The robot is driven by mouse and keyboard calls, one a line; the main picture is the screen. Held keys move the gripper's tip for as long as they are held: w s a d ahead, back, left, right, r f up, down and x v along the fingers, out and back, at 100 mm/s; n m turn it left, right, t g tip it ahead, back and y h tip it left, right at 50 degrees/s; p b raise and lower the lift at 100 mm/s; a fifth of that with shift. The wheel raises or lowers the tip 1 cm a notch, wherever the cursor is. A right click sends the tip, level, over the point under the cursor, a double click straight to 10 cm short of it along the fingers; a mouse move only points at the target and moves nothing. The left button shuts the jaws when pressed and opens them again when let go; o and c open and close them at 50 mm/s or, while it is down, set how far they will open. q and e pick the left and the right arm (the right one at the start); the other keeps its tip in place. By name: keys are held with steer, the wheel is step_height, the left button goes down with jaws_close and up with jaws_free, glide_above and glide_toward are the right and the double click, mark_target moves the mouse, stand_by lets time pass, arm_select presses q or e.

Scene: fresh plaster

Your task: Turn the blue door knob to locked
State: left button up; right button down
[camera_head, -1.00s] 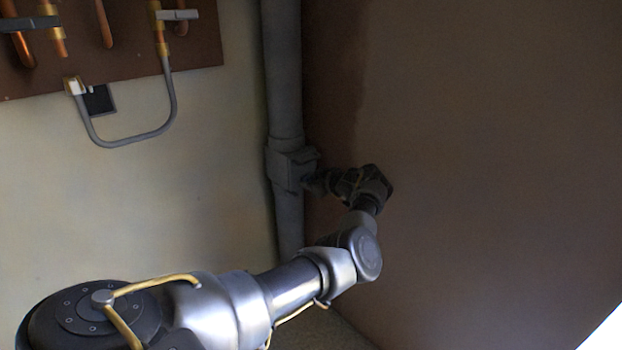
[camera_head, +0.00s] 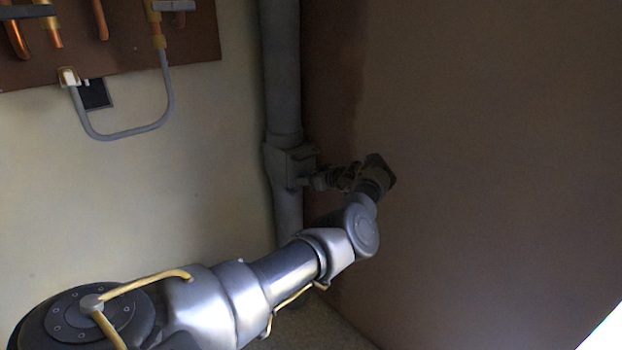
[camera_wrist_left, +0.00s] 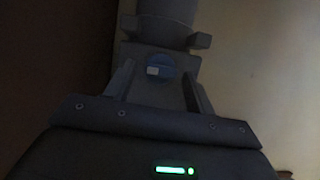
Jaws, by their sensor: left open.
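The blue knob (camera_wrist_left: 160,67) shows in the left wrist view as a dim round blue shape with a small pale patch, on a grey fitting. In the head view I cannot make out the knob; the grey box-shaped fitting (camera_head: 284,165) on the vertical pipe is at centre. My left gripper (camera_head: 318,180) is just right of this fitting, pointing at it. In the left wrist view my left gripper (camera_wrist_left: 160,78) is open, its two fingers on either side of the knob. Whether they touch it is too dark to tell. My right gripper is not in view.
The grey vertical pipe (camera_head: 281,70) runs along the corner. A brown wall (camera_head: 480,170) is close on the right. A brown board (camera_head: 130,45) with copper pipes hangs upper left, with a grey looped hose (camera_head: 120,137) below. The pale wall below it is clear.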

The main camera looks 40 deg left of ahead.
arm_select(q)
steer(key=shift+d, duration=0.1)
steer(key=w+p+v, duration=0.1)
steer(key=v, duration=0.9)
steer(key=shift+s+d+r, duration=0.25)
steer(key=shift+s, duration=0.25)
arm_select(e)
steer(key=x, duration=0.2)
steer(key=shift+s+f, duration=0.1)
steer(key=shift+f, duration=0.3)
arm_select(q)
steer(key=shift+f, duration=0.1)
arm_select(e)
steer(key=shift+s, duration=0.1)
